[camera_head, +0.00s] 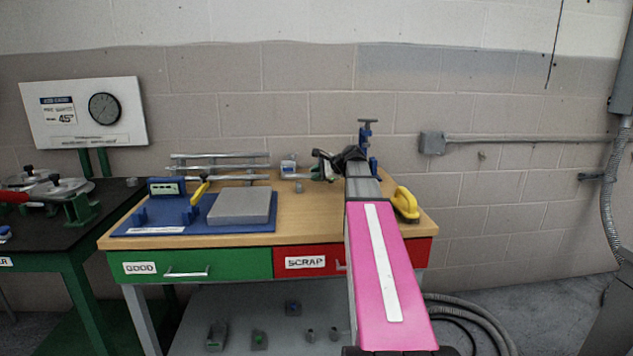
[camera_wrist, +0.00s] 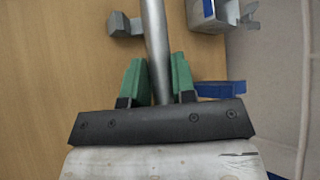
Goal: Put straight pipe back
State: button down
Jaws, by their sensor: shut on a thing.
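My gripper (camera_wrist: 153,68) has green fingers on either side of a straight silver pipe (camera_wrist: 154,35) and is shut on it. The pipe runs away from the fingers toward the top of the wrist view, above the wooden bench top (camera_wrist: 60,80); its far end is out of frame. In the head view my gripper (camera_head: 325,166) is over the back of the bench, side-on and small. Silver straight pipes lie on a rack (camera_head: 220,166) at the back of the bench, left of my gripper.
A blue tray (camera_head: 125,228) with a grey block (camera_head: 240,206) is at the left of the bench. A blue clamp-like fixture (camera_head: 366,138) stands behind my arm, and a yellow handled tool (camera_head: 406,203) lies to its right. A grey-blue device (camera_head: 289,168) is beside my gripper.

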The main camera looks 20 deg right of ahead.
aim_at(317, 191)
jog(key=shift+f, duration=1.15)
jog(key=shift+f, duration=0.5)
jog(key=c, duration=0.9)
grip_release()
jog(key=shift+c, duration=0.2)
jog(key=shift+s+f, duration=0.1)
jog(key=shift+s, duration=0.05)
jog(key=shift+r, duration=0.5)
jog(key=v, duration=1.2)
jog(key=shift+r, duration=0.1)
